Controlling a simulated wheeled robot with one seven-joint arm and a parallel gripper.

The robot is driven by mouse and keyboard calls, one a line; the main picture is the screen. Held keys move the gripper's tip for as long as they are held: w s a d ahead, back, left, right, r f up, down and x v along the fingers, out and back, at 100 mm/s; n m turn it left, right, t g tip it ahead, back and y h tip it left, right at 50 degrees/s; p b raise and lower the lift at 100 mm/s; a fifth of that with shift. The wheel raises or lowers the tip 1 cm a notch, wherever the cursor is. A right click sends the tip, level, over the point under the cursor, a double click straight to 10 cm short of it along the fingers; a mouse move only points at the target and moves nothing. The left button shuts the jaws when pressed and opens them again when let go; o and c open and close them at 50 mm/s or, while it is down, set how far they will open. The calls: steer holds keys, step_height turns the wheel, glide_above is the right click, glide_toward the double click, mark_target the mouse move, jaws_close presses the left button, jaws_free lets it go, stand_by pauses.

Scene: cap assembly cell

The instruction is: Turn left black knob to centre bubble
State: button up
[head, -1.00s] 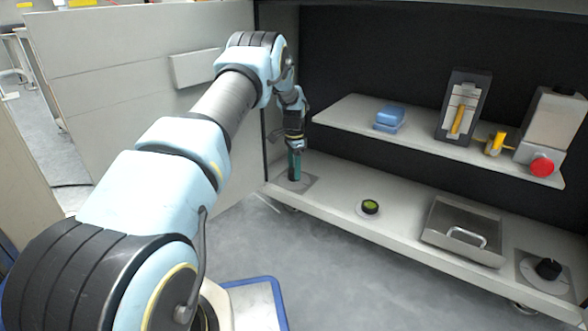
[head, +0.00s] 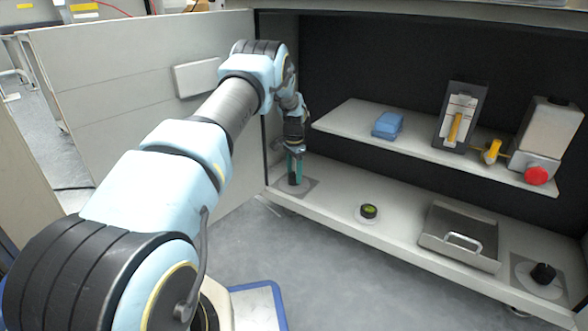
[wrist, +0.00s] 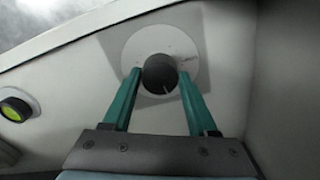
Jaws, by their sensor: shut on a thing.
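The left black knob (wrist: 160,72) sits on a round pale disc (wrist: 188,53) in the wrist view, with a light pointer line on it. My gripper (wrist: 160,78) has its two green fingers on either side of the knob, closed on it. In the head view my gripper (head: 295,178) reaches down to the left end of the lower shelf, hiding the knob. The bubble level (head: 368,212), a black-rimmed round vial with a yellow-green face, sits to the right on that shelf. It also shows at the left edge of the wrist view (wrist: 14,109). I cannot make out its bubble.
A metal lid with a handle (head: 460,237) and a second black knob (head: 543,273) stand further right on the lower shelf. The upper shelf (head: 350,128) holds a blue box (head: 387,125) and a red button (head: 537,176). A side wall is close beside my gripper.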

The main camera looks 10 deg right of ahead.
steer(key=n+p, duration=0.3)
steer(key=n, duration=0.2)
steer(key=shift+r+n, duration=0.1)
steer(key=shift+n, duration=0.2)
steer(key=n+p, duration=0.2)
steer(key=n, duration=0.3)
steer(key=shift+n, duration=0.4)
steer(key=o, duration=1.4)
